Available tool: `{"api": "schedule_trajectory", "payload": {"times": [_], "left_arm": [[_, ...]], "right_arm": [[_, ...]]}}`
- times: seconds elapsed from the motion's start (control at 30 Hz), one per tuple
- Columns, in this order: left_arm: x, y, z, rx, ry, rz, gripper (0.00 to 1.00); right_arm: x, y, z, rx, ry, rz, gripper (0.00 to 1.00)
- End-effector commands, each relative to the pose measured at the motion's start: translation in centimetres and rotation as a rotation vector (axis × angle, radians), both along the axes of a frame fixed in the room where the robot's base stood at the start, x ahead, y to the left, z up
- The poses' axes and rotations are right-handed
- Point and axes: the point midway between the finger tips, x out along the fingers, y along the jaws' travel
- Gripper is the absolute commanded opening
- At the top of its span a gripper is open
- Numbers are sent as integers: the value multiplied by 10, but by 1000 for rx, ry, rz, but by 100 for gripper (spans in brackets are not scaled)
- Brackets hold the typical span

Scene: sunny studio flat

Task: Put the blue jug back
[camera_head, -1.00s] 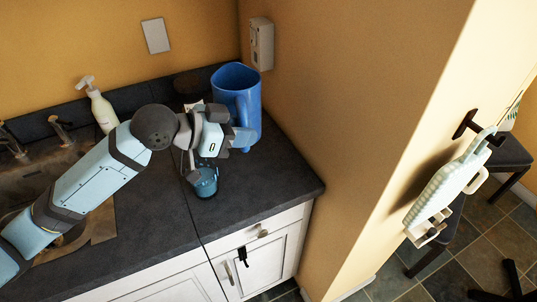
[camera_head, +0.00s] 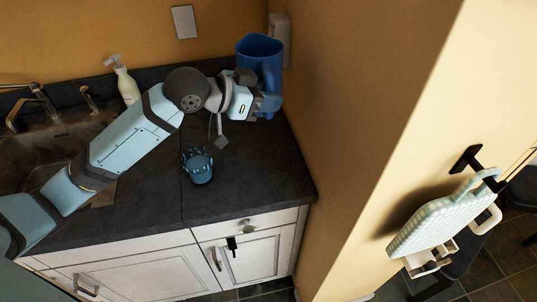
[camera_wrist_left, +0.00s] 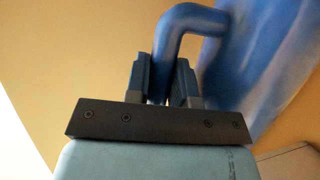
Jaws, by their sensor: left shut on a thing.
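The blue jug (camera_head: 258,50) is in the back right corner of the dark counter, against the wall. My left gripper (camera_head: 268,102) is at its right front side, low on the jug. In the left wrist view the left gripper (camera_wrist_left: 163,85) is shut on the jug's handle (camera_wrist_left: 178,30), with a finger on each side. The jug body (camera_wrist_left: 262,65) rises behind to the right. The arm hides the jug's lower part, so I cannot tell whether its base touches the counter. My right gripper is not in view.
A small dark blue cup (camera_head: 198,168) stands on the counter in front of the gripper. A white soap bottle (camera_head: 125,82) and the sink (camera_head: 50,145) are to the left. A white wall box (camera_head: 282,38) is beside the jug. The counter's front right is clear.

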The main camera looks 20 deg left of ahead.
Motion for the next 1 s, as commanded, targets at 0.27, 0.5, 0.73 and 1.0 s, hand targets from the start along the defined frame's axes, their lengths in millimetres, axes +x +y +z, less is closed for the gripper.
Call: {"api": "schedule_trajectory", "payload": {"times": [0.27,0.5,0.73,1.0], "left_arm": [[2,1,-17,-1,1,7,0],[1,1,-79,0,4,8,0],[2,1,-132,-2,0,7,0],[2,2,-157,0,-2,6,0]], "right_arm": [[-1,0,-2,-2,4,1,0],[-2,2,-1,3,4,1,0],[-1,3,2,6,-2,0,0],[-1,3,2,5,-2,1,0]]}}
